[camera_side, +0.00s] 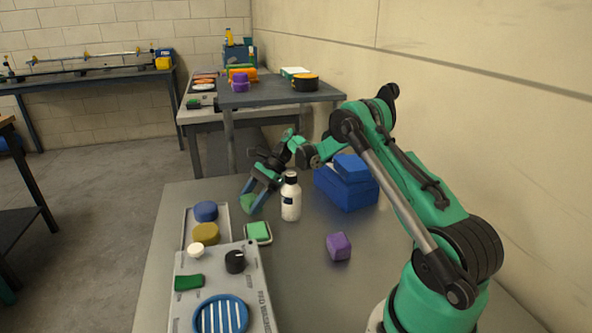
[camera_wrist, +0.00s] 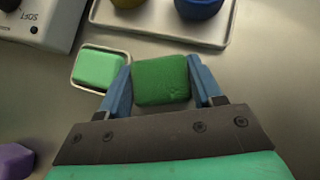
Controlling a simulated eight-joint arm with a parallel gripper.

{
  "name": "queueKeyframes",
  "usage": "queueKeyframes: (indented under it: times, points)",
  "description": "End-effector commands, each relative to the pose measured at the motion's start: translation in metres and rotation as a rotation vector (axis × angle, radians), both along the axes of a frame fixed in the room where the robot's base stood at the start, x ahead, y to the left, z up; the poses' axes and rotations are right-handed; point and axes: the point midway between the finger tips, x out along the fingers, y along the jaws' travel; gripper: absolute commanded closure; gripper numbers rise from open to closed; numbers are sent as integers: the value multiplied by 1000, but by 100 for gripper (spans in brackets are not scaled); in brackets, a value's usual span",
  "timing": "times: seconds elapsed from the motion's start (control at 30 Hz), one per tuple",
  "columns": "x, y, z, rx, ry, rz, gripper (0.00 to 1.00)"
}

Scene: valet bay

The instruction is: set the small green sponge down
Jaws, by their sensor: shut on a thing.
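The small green sponge (camera_wrist: 161,80) is a dark green block between the two blue fingers of my gripper (camera_wrist: 159,66). My gripper is shut on it. In the side view the held sponge (camera_side: 249,204) shows low at the fingertips, left of the white bottle. I cannot tell whether its underside touches the table. A lighter green pad (camera_wrist: 100,66) lies in a small pale-rimmed dish left of my fingers in the wrist view. The same pad (camera_side: 258,231) shows in front of my gripper in the side view.
A white bottle (camera_side: 291,201) with a black cap stands close to my gripper. Blue boxes (camera_side: 346,186) and a purple block (camera_side: 339,246) are to the right. A tray (camera_side: 221,214) holds blue and yellow round pieces, beside a grey knobbed panel (camera_side: 222,273). Bare table lies between.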

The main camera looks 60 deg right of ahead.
Motion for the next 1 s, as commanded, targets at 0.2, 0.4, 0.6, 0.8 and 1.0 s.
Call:
queueKeyframes:
  times: [0.2,0.4,0.6,0.8,1.0]
  points:
    - [0,0,-5,0,0,0,98]
    - [0,0,-11,0,0,0,98]
    - [0,0,-12,0,0,0,28]
    - [0,0,-12,0,0,0,28]
    - [0,0,-2,0,0,0,28]
